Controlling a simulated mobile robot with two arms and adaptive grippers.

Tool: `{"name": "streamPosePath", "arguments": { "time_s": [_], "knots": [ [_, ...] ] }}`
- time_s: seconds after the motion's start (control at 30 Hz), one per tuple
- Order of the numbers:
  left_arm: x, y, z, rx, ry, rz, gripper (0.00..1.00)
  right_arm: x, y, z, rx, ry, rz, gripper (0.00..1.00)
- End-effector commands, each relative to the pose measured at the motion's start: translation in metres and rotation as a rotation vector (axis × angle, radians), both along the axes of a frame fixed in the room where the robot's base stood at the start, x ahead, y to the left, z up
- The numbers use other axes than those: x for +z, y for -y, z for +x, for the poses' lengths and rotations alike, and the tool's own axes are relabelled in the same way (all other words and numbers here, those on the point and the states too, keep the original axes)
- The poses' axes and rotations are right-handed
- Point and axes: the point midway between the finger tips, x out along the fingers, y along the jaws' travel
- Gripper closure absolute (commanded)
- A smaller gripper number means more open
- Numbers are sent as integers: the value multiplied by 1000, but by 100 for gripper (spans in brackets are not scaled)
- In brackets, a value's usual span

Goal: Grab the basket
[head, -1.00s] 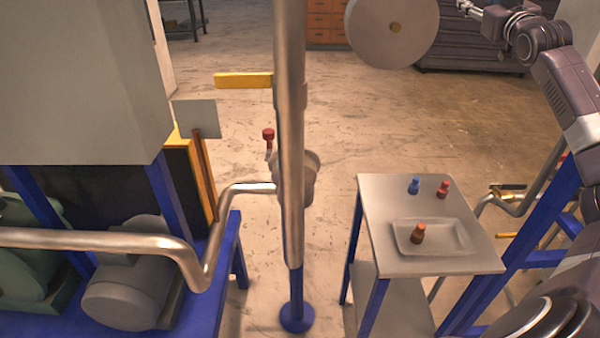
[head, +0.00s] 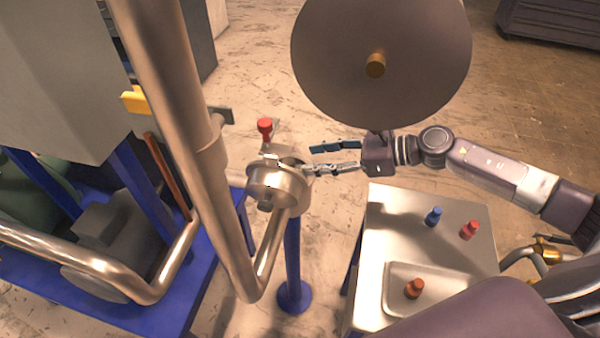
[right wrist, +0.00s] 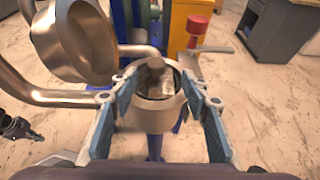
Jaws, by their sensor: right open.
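A round metal vessel (head: 278,188) stands on a blue post left of the middle in the head view. It also shows in the right wrist view (right wrist: 150,115), with a shiny piece (right wrist: 166,82) inside its open top. I cannot tell for sure whether this piece is the basket. My right gripper (head: 309,159) is at the vessel's right side in the head view. It is open, and its blue-padded fingers flank the vessel's mouth in the wrist view. A dark jointed part (right wrist: 18,128) at that view's left edge may be my left gripper.
Thick metal pipes (head: 180,110) run left of the vessel. A red-knobbed valve (head: 265,127) stands behind it. A large disc (head: 345,45) is above my right gripper. The table (head: 405,205) at the right holds a tray (head: 445,300) and small coloured pieces.

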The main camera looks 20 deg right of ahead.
Motion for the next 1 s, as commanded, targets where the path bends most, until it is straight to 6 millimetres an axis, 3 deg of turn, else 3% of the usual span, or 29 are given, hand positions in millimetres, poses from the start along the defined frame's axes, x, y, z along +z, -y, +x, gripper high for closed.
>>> {"name": "streamPosePath", "arguments": {
  "time_s": [0.3,0.6,0.9,1.0],
  "knots": [
    [14,-4,-13,1,-18,6,100,-11,-29,10,31,6,-12,57],
    [26,-4,-8,1,-11,4,100,-27,-58,35,27,6,-12,57],
    [26,-3,-3,1,-4,4,100,-31,-62,38,27,5,-14,57],
    [26,-3,-3,0,-4,4,100,-31,-62,38,27,5,-14,66]
  ]
}}
